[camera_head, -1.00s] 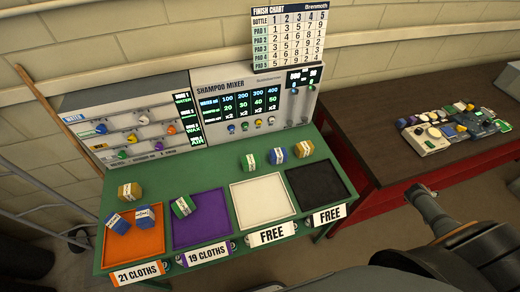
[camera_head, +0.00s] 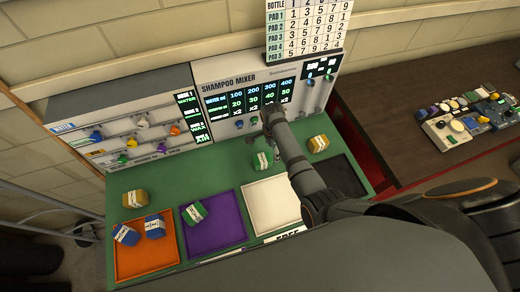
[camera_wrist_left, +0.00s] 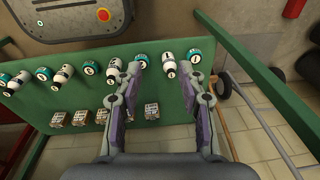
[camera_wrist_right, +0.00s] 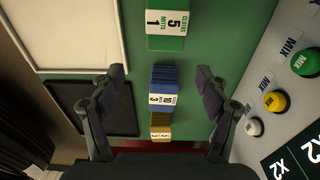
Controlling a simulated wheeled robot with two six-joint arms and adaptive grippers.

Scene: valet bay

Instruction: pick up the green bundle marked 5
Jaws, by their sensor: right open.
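The green bundle with a white label (camera_head: 262,160) lies on the green table behind the white tray, left of my right forearm. In the right wrist view the green bundle (camera_wrist_right: 166,25) is at the top, its label showing a 5 and a 1. My right gripper (camera_wrist_right: 160,74) is open and empty, its fingers either side of a blue bundle (camera_wrist_right: 163,88) below. The green bundle lies beyond the fingertips. In the head view my arm hides most of that gripper and the blue bundle. My left gripper (camera_wrist_left: 159,68) is open and empty, above another green surface.
A yellow bundle (camera_head: 318,144) lies right of my arm. Another green bundle (camera_head: 195,212) is at the purple tray (camera_head: 225,235). The shampoo mixer (camera_head: 215,75) stands close behind. Several bottles (camera_wrist_left: 112,72) stand below my left gripper.

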